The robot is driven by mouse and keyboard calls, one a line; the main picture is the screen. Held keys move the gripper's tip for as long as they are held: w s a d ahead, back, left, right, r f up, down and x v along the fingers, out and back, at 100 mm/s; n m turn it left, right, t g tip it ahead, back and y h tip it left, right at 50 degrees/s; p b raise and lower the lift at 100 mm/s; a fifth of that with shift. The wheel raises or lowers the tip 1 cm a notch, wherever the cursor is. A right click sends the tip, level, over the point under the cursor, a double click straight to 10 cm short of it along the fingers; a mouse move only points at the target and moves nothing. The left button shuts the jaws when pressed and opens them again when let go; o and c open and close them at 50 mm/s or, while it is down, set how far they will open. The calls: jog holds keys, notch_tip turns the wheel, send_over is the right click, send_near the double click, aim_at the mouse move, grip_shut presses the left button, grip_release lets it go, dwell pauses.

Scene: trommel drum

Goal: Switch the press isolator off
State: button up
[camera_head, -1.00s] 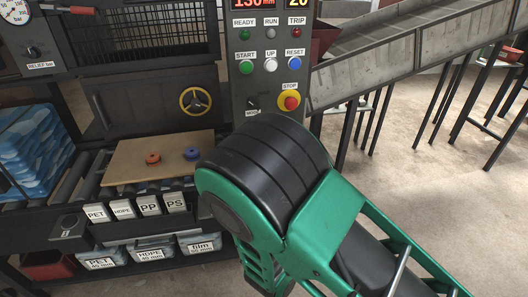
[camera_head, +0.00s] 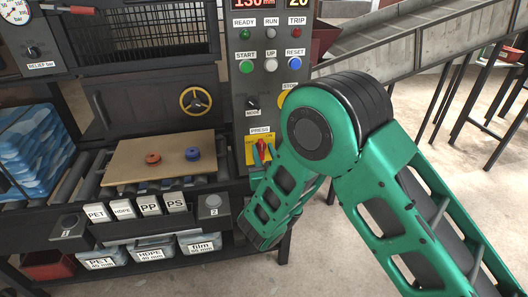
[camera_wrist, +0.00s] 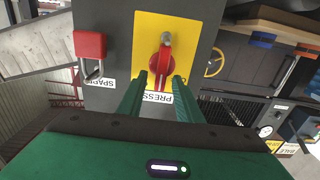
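The press isolator is a yellow plate (camera_head: 249,155) with a red rotary handle (camera_head: 262,148), under the PRESS label on the dark control column. In the wrist view, which is upside down, the yellow plate (camera_wrist: 190,28) and red handle (camera_wrist: 160,62) show large. The handle stands roughly in line with my fingers. My gripper (camera_wrist: 160,80) is open, with one green finger on each side of the handle's near end. I cannot tell whether either finger touches it. In the head view my gripper (camera_head: 262,160) is at the isolator, and my arm covers part of the column.
A red padlock (camera_wrist: 90,44) with a metal shackle hangs beside the isolator at the SPARE label. Above the isolator are a MODE knob (camera_head: 252,102) and the partly hidden STOP button. A board (camera_head: 125,163) with two small rings lies on rollers to the left.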

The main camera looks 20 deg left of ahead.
jog(key=shift+w+a, duration=0.2)
jog(key=shift+c, duration=0.3)
grip_shut()
